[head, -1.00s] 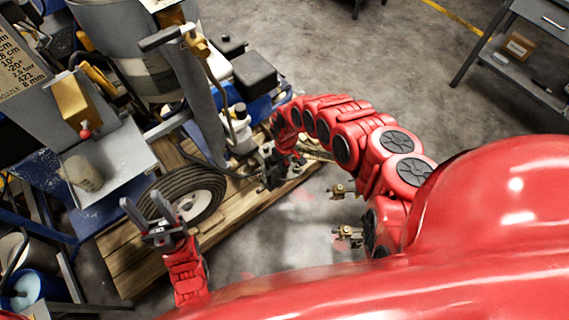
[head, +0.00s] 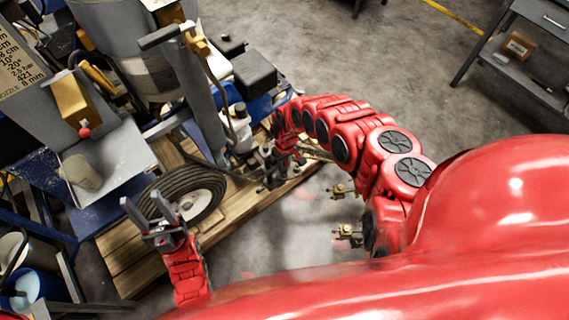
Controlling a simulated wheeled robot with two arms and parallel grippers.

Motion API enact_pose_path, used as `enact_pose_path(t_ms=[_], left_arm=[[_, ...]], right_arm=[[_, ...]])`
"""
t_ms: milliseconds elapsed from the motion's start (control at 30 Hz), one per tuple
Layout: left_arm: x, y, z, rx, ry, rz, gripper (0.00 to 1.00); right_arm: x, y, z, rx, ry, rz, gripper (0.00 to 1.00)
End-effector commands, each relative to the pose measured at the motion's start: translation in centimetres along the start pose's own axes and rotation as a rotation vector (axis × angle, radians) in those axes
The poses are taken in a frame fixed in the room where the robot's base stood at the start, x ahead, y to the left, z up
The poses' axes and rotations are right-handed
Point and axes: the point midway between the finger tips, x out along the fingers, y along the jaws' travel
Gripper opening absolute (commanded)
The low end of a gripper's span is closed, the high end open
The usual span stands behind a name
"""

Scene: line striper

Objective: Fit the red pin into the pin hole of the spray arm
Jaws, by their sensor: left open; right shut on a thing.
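My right gripper (head: 266,176) is at the end of the red arm that curves in from the right. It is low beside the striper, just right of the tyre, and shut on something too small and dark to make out. I cannot pick out the red pin there, and the pin hole is not visible. Brass spray fittings (head: 343,190) stand over the floor to the right of the gripper, with another fitting (head: 348,232) nearer me. They seem to belong to the spray arm, whose bar is mostly hidden by my arm. My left gripper (head: 144,205) is open and empty, in front of the tyre.
The line striper, with its grey bucket (head: 150,75) and black tyre (head: 212,182), stands on a wooden pallet (head: 122,262). A red knob (head: 84,132) sits below a yellow box. A grey workbench (head: 520,75) is at the back right. The concrete floor between is clear.

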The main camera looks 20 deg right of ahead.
Motion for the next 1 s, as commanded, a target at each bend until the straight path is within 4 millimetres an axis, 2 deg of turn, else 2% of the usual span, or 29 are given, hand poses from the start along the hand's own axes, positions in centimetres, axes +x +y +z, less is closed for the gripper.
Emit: enact_pose_path(t_ms=[633,1000], left_arm=[[-0.04,0.00,0.00,0.000,0.000,0.000,0.50],[0.63,-0.03,-0.11,0.000,0.000,0.000,0.50]], right_arm=[[0.17,0.00,-0.02,0.000,0.001,0.000,0.00],[-0.56,-0.01,-0.03,0.000,0.001,0.000,0.00]])
